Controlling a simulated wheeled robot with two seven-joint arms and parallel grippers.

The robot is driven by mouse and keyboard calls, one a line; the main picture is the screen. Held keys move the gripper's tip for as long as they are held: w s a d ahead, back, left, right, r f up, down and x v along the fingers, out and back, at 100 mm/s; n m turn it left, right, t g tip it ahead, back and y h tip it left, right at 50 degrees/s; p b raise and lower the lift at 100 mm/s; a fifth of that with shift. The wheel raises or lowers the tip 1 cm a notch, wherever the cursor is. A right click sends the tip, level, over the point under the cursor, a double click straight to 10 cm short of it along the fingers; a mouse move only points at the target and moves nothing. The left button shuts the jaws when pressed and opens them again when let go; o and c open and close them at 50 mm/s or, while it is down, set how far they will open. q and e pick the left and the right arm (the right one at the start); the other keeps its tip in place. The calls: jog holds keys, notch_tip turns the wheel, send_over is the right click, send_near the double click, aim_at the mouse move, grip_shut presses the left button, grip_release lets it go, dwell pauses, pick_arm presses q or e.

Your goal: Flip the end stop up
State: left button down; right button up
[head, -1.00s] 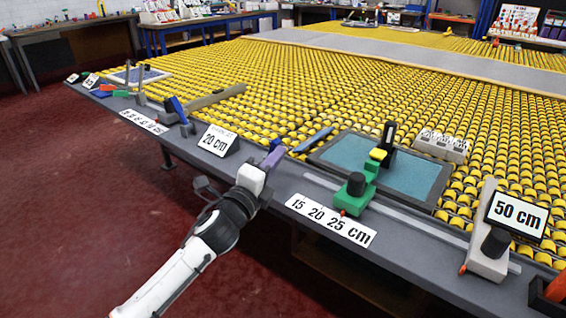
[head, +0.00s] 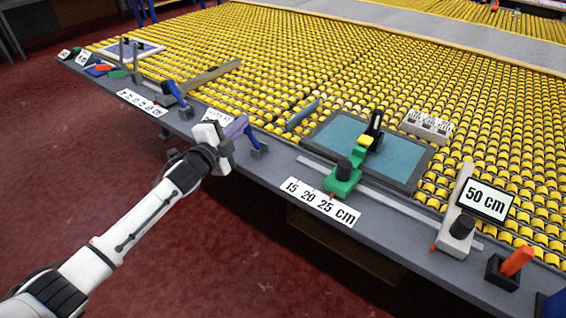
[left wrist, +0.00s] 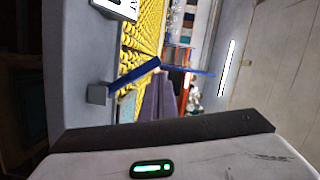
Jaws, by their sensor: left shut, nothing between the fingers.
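A blue bar (head: 251,136) tilts up from a small grey block (head: 259,152) at the table's front edge; it looks like the end stop. It also shows in the left wrist view as a slanted blue bar (left wrist: 134,75) on its grey block (left wrist: 97,95). My left gripper (head: 236,126), with purple-looking fingers, is shut and empty just left of the bar. In the left wrist view its fingers (left wrist: 158,97) are close to the bar; I cannot tell whether they touch. The right gripper is out of view.
The 20 cm sign (head: 218,116) is mostly hidden behind my left gripper. Another blue lever (head: 173,93) stands to the left. A green slide stop (head: 344,178), a teal pad (head: 385,150) and the 50 cm stop (head: 459,220) are to the right. Yellow rollers (head: 300,75) lie behind.

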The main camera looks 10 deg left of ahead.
pick_arm(q)
jog(key=shift+w+a+f, duration=0.15)
jog(key=shift+w+a, duration=0.05)
jog(key=shift+a, duration=0.3)
jog(key=shift+w+a+f, duration=0.15)
jog(key=shift+w+a, duration=0.05)
jog(key=shift+a, duration=0.3)
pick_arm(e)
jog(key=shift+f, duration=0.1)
